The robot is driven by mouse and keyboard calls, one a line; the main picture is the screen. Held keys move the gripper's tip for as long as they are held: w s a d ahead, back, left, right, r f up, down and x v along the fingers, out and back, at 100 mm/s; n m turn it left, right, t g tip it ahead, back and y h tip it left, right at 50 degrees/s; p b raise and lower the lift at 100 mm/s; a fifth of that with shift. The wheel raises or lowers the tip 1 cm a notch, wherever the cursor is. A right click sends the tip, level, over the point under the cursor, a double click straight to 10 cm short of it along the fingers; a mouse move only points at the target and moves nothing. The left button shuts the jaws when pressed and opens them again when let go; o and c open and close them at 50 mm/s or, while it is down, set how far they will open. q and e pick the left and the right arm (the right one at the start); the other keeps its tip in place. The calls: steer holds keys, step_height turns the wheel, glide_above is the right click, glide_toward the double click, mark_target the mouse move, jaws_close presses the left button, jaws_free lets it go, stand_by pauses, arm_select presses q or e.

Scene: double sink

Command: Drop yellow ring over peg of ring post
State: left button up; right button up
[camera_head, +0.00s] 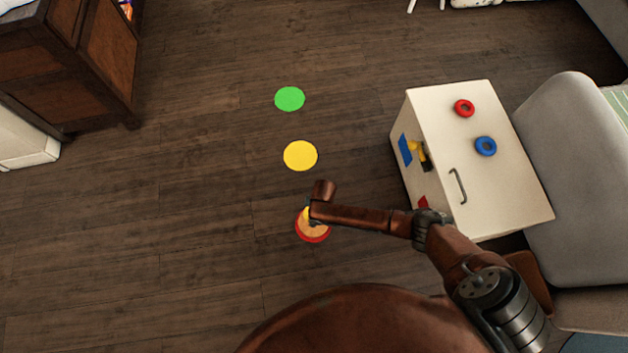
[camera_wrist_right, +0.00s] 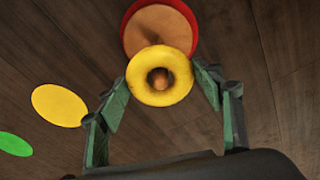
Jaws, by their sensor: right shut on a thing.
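The yellow ring (camera_wrist_right: 143,92) is between the fingers of my right gripper (camera_wrist_right: 160,82) in the right wrist view, and the gripper is shut on it. The ring post (camera_wrist_right: 128,38) has a red rim and a wooden disc, and stands just beyond the ring. The brown tip of its peg (camera_wrist_right: 159,79) shows inside the ring's hole; whether the ring is around the peg or just above it, I cannot tell. In the head view my right gripper (camera_head: 319,205) is over the post (camera_head: 314,237) and hides most of it. My left gripper is not in view.
A yellow disc (camera_head: 300,156) and a green disc (camera_head: 290,99) lie on the wooden floor. A white box (camera_head: 500,180) at right carries a red ring (camera_head: 464,108) and a blue ring (camera_head: 485,146). A grey chair (camera_head: 580,180) is beside it. The floor left of the post is clear.

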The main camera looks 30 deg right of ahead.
steer(key=o, duration=1.2)
steer(key=shift+r, duration=0.1)
step_height(320, 180, up, 12)
steer(key=d, duration=0.1)
steer(key=shift+s, duration=0.4)
